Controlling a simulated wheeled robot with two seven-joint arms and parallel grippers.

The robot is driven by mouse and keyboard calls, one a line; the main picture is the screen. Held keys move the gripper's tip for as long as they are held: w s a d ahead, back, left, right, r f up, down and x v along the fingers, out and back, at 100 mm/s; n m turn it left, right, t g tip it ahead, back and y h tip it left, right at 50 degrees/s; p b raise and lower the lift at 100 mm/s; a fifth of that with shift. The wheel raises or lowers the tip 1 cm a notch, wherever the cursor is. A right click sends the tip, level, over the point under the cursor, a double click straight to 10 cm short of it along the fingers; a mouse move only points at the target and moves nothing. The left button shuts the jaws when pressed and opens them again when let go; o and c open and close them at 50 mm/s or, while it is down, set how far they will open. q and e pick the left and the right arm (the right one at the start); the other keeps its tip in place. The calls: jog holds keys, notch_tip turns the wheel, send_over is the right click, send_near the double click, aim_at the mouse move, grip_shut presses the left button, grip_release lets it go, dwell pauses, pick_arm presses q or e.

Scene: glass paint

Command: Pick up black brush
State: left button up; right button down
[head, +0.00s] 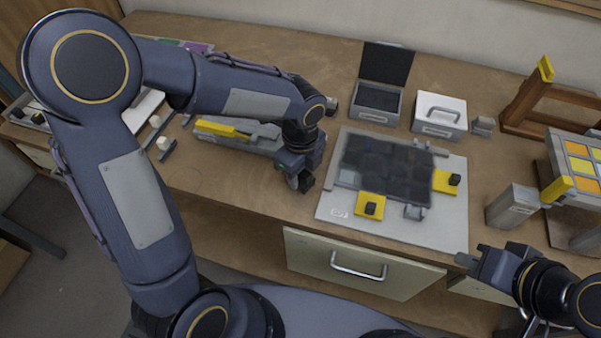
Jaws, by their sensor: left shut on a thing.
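My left gripper (300,178) points down between the long tool tray (260,146) and the grey board, close to the tray's right end. It is shut on a small dark thing at its fingertips, which I take for the black brush; its shape is mostly hidden by the fingers. The tray holds a yellow-handled tool (222,129) and grey pieces, partly behind my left forearm. My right gripper (474,258) is at the lower right, in front of the table edge, apart from everything, and looks open and empty.
A light board (335,205) with a dark glass panel (388,168) and yellow blocks (370,206) lies mid-table. A wooden stand (525,105) and a coloured tile panel (580,160) are at right.

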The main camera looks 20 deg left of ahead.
pick_arm(q)
jog(key=shift+r, duration=0.6)
jog(key=s+d+r+b, duration=0.2)
jog(key=s+d+r, duration=0.2)
jog(key=s+r, duration=0.7)
jog(key=shift+s+r, duration=0.35)
jog(key=shift+s, duration=0.9)
